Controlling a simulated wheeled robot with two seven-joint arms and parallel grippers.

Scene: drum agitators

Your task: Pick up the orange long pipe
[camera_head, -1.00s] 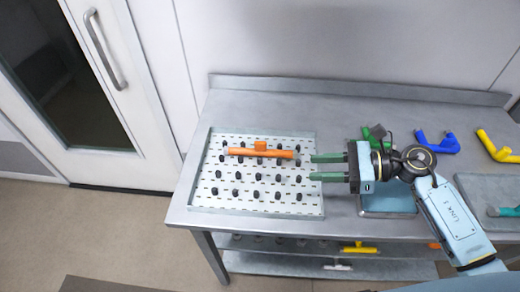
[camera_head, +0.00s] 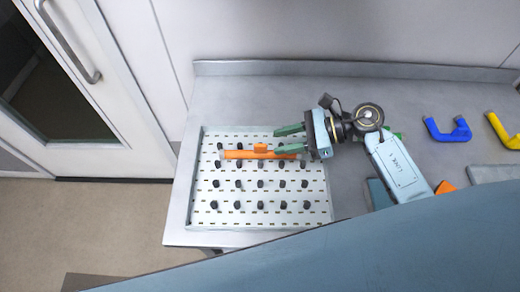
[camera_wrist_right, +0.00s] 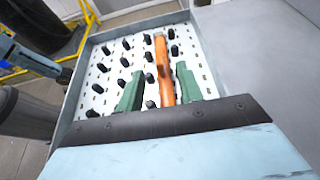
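The orange long pipe (camera_head: 238,154) lies across the upper part of the white pegged tray (camera_head: 318,212), with a short orange stub on its middle. My right gripper (camera_head: 277,140) is at the pipe's right end, and one green finger overlaps that end in the head view. In the right wrist view the pipe (camera_wrist_right: 161,60) runs between the two green fingers of the open gripper (camera_wrist_right: 158,82), with gaps on both sides. The pipe's near end is partly hidden behind the gripper's dark edge.
Black pegs stand in rows on the tray. A blue bent pipe (camera_head: 447,130) and a yellow bent pipe (camera_head: 501,130) lie to the right on the metal table (camera_head: 250,90). A raised ledge (camera_head: 300,68) runs along the table's back.

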